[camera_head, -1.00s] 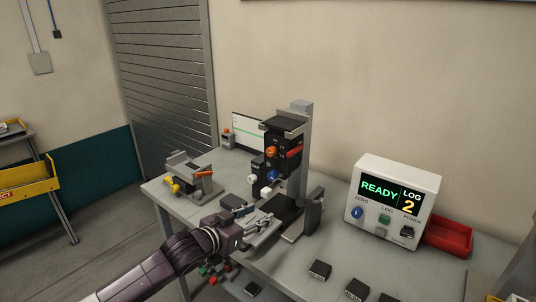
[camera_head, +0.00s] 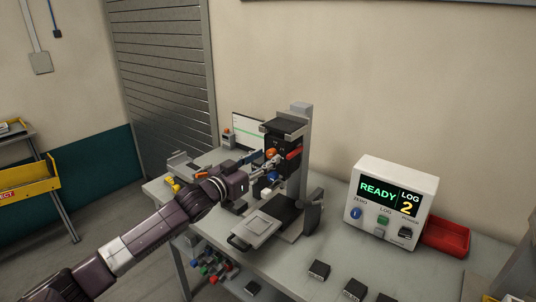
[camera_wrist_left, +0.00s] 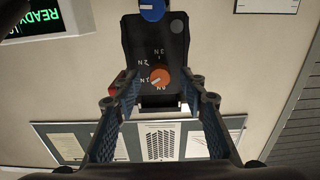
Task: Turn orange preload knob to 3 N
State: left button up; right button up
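The orange preload knob (camera_wrist_left: 160,77) sits on the dark face of the clamp head (camera_wrist_left: 157,45), with marks from 0 N to 3 N around it, upside down in the left wrist view. Its pale pointer line seems to lie toward the 1 N mark. The knob also shows in the head view (camera_head: 271,153). My left gripper (camera_wrist_left: 161,88) is open, its fingers on either side of the knob with gaps visible. In the head view the left gripper (camera_head: 262,170) is at the clamp head, its tips partly hidden. My right gripper is not in view.
A blue knob (camera_wrist_left: 151,8) is on the same head, and a red lever (camera_head: 294,153) is at its side. The clamp column (camera_head: 301,125) stands behind. A white display box (camera_head: 393,205) reads READY, LOG 2. A grey plate with handle (camera_head: 256,228) lies in front.

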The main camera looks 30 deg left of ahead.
pick_arm(q)
jog(key=shift+w, duration=1.05)
jog(key=shift+c, duration=0.7)
grip_shut()
